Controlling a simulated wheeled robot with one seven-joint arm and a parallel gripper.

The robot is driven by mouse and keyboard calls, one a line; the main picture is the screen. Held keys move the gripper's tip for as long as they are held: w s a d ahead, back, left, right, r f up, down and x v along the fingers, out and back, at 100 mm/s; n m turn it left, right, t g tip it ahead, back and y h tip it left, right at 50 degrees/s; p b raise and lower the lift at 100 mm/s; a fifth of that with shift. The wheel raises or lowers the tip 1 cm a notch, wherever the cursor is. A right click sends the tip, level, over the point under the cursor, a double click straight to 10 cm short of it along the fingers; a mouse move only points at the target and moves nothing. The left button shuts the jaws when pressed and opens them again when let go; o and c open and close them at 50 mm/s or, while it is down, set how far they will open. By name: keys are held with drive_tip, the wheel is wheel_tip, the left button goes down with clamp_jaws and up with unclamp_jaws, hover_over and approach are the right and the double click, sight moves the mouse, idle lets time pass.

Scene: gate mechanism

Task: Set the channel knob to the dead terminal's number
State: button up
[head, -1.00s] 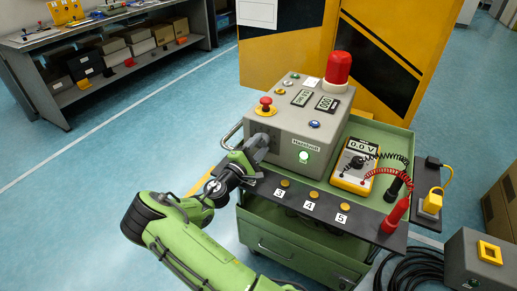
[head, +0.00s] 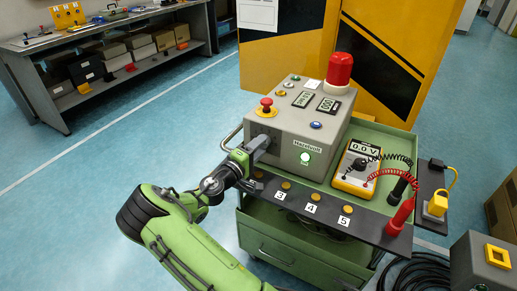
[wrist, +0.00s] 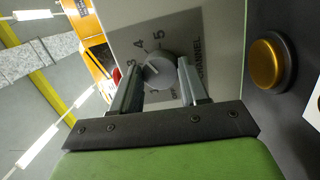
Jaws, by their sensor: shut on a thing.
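The grey channel knob (wrist: 160,71) sits on the machine's side panel, with printed 3, 4 and 5 around it and lower marks partly hidden. My gripper (wrist: 158,88) is shut on the knob, one finger on each side; the knob's exact setting is hard to read. In the head view my gripper (head: 259,147) is at the left of the grey box (head: 300,135) and hides the knob. Brass terminals labelled 3 (head: 286,185), 4 (head: 315,196) and 5 (head: 348,209) line the front strip. The yellow multimeter (head: 357,167) reads 0.0 V.
A red probe (head: 401,216) and a black probe (head: 399,188) stand at the strip's right end on coiled leads. The box carries a red mushroom button (head: 266,103), a red beacon (head: 339,70) and a lit green button (head: 305,158). The floor left of the green cart is clear.

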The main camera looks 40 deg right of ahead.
idle(0.3)
drive_tip(key=o, duration=1)
drive_tip(key=shift+o, duration=0.2)
drive_tip(key=p+v, duration=0.3)
drive_tip(key=v, duration=1.2)
drive_tip(key=shift+a, duration=0.35)
drive_tip(key=shift+s, duration=0.1)
